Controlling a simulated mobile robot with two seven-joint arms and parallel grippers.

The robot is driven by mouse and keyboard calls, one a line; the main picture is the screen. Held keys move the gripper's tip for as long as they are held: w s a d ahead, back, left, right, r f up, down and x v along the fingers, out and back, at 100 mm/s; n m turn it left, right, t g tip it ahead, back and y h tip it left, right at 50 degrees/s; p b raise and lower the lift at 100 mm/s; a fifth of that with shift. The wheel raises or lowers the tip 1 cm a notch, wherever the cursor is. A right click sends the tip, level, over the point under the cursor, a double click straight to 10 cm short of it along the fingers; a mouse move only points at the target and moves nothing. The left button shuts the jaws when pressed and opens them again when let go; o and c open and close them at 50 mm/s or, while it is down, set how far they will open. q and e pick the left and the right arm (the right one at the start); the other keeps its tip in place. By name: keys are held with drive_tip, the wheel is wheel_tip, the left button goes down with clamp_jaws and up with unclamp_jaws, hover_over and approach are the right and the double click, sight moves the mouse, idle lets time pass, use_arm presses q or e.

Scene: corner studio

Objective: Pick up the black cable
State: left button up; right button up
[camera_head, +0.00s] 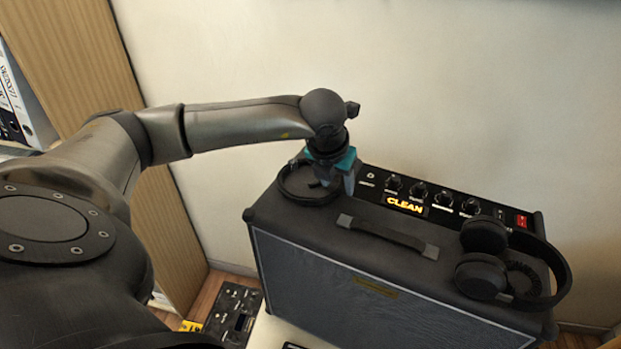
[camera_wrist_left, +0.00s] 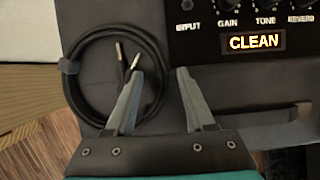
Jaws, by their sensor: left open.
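The black cable (camera_head: 296,183) lies coiled on the left end of the amplifier's top. In the left wrist view the coil (camera_wrist_left: 86,99) shows at the left, with a grey tie on its left side and two metal plug tips near its middle. My left gripper (camera_head: 337,186) is above the right part of the coil and hides some of it. In the left wrist view the gripper (camera_wrist_left: 159,85) is open, with its left finger over the coil's right side and its right finger over bare amplifier top. My right gripper is not in view.
The amplifier (camera_head: 335,280) has a carry handle (camera_head: 388,235) on top and a knob panel (camera_head: 440,197) with a lit CLEAN display at the back. Black headphones (camera_head: 510,265) lie on its right end. A pale wall rises behind. A pedal (camera_head: 236,308) is on the floor.

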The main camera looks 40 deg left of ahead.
use_arm(q)
clamp_jaws()
idle(0.3)
drive_tip(key=shift+r, duration=0.1)
idle(1.0)
